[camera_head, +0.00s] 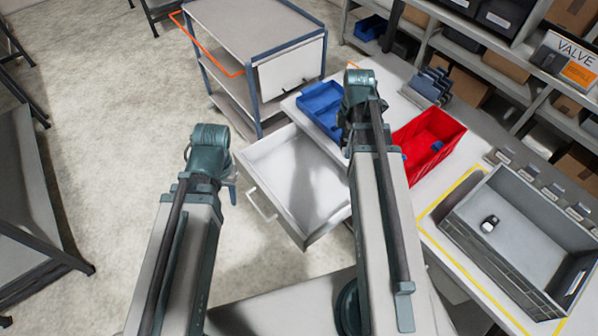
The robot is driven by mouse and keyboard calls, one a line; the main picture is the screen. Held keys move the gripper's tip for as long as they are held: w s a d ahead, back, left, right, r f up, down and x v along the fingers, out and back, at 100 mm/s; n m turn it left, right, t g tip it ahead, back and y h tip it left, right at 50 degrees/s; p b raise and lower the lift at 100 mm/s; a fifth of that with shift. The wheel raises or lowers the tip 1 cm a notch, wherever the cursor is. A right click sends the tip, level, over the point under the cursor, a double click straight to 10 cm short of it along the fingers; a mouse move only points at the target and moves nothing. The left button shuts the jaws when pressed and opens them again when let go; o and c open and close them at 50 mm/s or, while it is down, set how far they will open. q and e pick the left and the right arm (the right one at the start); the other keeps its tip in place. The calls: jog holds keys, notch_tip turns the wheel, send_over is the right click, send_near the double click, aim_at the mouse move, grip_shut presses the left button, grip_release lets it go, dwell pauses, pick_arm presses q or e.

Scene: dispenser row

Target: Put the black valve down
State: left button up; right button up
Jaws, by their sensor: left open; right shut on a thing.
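My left gripper (232,191) is open, mostly hidden below its wrist, over the floor left of the open drawer. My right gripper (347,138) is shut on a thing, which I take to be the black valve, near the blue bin. The wrist and arm hide most of this gripper and what it holds, so I cannot make out the valve's shape. A small black-and-white item (489,223) lies in the grey crate (470,245) at the right. I cannot tell what that item is.
A white drawer (270,165) stands open and looks empty. A blue bin (318,98) and a red bin (440,128) stand on the worktop. Yellow tape (437,202) borders the grey crate. A cart (250,30) stands behind. A shelf with a VALVE sign (572,60) runs along the back right.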

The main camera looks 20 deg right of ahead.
jog(key=shift+w+a+f+b, duration=0.3)
jog(key=shift+w+a+f, duration=0.05)
jog(key=shift+w+a, duration=0.1)
jog(key=shift+f+b, duration=0.3)
jog(key=shift+s+d+f+b, duration=0.25)
jog(key=shift+f+b, duration=0.4)
jog(key=shift+b, duration=0.05)
notch_tip(320, 180, down, 6)
jog(key=r+b, duration=0.1)
jog(key=b, duration=0.4)
jog(key=n+b, duration=0.7)
jog(key=b, duration=0.4)
send_over(292, 191)
notch_tip(292, 191, down, 11)
jog(key=shift+m, duration=0.3)
notch_tip(292, 191, down, 10)
jog(key=b, duration=1)
pick_arm(q)
notch_tip(292, 191, down, 28)
jog(key=shift+a+f, duration=0.15)
jog(key=shift+a, duration=0.1)
pick_arm(e)
jog(key=shift+r, duration=0.15)
pick_arm(q)
jog(key=shift+w, duration=0.1)
